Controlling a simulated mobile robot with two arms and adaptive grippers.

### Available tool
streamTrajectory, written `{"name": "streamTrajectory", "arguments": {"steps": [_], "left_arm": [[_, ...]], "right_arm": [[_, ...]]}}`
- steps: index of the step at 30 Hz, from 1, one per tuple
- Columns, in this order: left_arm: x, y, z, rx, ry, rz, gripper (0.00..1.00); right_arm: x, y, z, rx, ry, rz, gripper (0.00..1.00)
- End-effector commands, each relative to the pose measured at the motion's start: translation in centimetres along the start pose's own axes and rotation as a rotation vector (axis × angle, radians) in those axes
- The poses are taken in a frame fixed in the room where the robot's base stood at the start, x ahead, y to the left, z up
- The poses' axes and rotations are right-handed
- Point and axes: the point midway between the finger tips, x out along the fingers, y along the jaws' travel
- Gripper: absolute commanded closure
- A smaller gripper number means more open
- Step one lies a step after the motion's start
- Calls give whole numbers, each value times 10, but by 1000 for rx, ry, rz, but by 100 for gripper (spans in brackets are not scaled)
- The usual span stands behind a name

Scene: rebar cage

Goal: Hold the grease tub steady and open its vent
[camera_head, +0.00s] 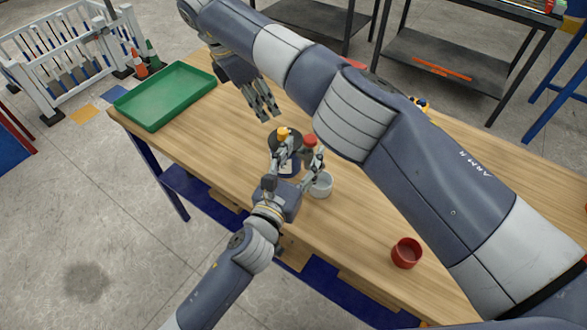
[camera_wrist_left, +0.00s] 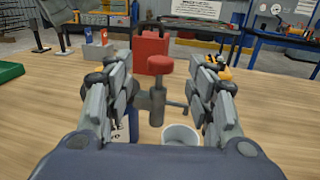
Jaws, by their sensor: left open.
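The grease tub appears to be the container with a dark round top (camera_head: 285,138) on the wooden table; a pale label (camera_wrist_left: 130,126) shows behind a finger in the left wrist view. A yellow part (camera_head: 283,132) shows at its top. A red cap (camera_head: 310,140) tops a grey upright fitting (camera_wrist_left: 158,100) with a side arm. I cannot tell which part is the vent. My left gripper (camera_head: 293,158) is open, its fingers on either side of the fitting; contact is unclear. My right gripper (camera_head: 263,112) is above the table behind the tub, fingers apart and empty.
A white cup (camera_head: 321,185) stands close to my left gripper's right finger. A red cup (camera_head: 406,253) is near the front edge, a green tray (camera_head: 166,95) at the left end. My right arm crosses above the table.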

Motion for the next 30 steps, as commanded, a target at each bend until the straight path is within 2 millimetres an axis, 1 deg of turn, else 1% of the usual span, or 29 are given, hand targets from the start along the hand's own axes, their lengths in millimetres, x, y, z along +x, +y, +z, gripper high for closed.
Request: {"name": "streamTrajectory", "arguments": {"steps": [1, 3, 6, 9, 13, 20, 21, 22, 23, 24, 26, 27, 28, 30], "left_arm": [[10, 0, 1, -1, -1, 1, 49], [22, 0, 0, 0, -1, 1, 49], [34, 0, 0, -1, 0, 0, 49], [43, -1, 0, 0, -1, -1, 49], [48, -1, 0, -1, 1, -1, 49], [49, 0, 0, -1, 1, -1, 49], [49, 0, 0, -1, 1, -1, 52], [49, 0, 0, -1, 0, -1, 58], [49, 0, 0, -1, 1, -1, 65], [49, 0, 0, -1, 1, -1, 74], [49, 0, 0, -1, 1, -1, 88], [49, 0, 0, -1, 1, -1, 97], [49, 0, 0, -1, 1, -1, 100], [49, 0, 0, -1, 1, -1, 100]], "right_arm": [[0, 0, 0, 0, 0, 0, 67], [0, 0, 0, 0, 0, 0, 67], [0, 0, 0, 0, 0, 0, 67], [0, 0, 0, 0, 0, 0, 67], [0, 0, 0, 0, 0, 0, 67], [0, 0, 0, 0, 0, 0, 67], [0, 0, 0, 0, 0, 0, 67], [0, 0, 0, 0, 0, 0, 67], [0, 0, 0, 0, 0, 0, 67], [0, 0, 0, 0, 0, 0, 67], [0, 0, 0, 0, 0, 0, 67], [0, 0, 0, 0, 0, 0, 67], [0, 0, 0, 0, 0, 0, 67], [0, 0, 0, 0, 0, 0, 67]]}}
